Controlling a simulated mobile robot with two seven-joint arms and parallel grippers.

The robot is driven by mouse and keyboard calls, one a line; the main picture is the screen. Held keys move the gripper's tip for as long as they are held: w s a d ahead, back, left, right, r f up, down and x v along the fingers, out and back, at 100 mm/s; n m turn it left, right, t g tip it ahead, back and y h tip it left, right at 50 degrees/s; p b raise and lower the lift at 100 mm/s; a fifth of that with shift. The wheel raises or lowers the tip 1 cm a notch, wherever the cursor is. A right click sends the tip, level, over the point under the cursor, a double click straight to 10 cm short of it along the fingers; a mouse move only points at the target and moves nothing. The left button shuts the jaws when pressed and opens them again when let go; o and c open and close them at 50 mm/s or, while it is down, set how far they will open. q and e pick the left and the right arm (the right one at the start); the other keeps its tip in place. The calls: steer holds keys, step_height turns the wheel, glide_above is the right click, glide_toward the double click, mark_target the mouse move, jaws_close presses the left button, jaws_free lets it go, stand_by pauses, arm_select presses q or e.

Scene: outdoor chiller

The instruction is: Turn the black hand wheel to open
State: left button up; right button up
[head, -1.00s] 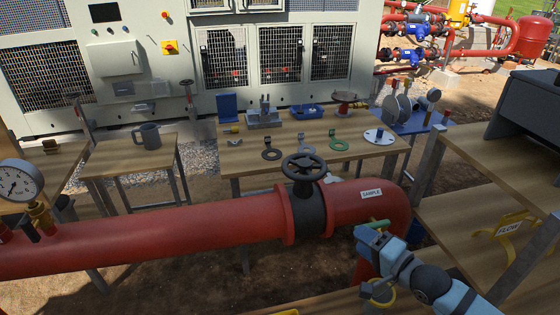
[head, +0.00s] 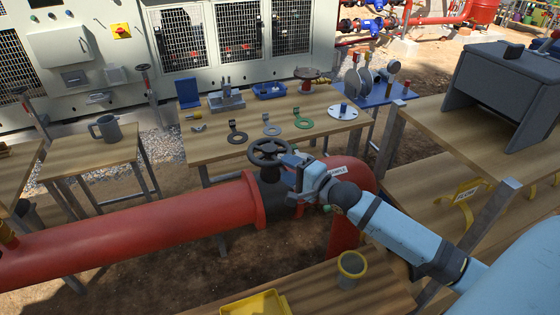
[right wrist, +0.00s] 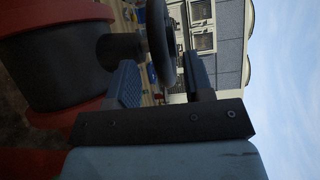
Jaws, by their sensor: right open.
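The black hand wheel (head: 254,150) stands on a dark valve body (head: 271,191) set in the thick red pipe. My right gripper (head: 285,166) is at the right side of the wheel and hides part of it and of the valve. In the right wrist view, the wheel's rim (right wrist: 161,40) passes between the two separated fingers of my right gripper (right wrist: 164,75). The gripper is open, and a gap shows between rim and fingers. My left gripper is in neither current view.
The red pipe (head: 140,235) runs across the front and bends down at the right. A wooden table (head: 225,145) with rings and flanges stands behind it. A shelf with a grey box (head: 505,90) is at the right. A yellow tray (head: 255,305) and a cup (head: 350,268) are in front.

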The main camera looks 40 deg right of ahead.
mark_target(281, 165)
steer(key=x, duration=0.3)
steer(key=shift+w, duration=0.15)
arm_select(q)
steer(key=shift+w, duration=0.4)
arm_select(e)
jaws_close()
arm_select(q)
steer(key=shift+s+r, duration=0.1)
steer(key=shift+s, duration=0.1)
arm_select(e)
steer(key=shift+d, duration=0.1)
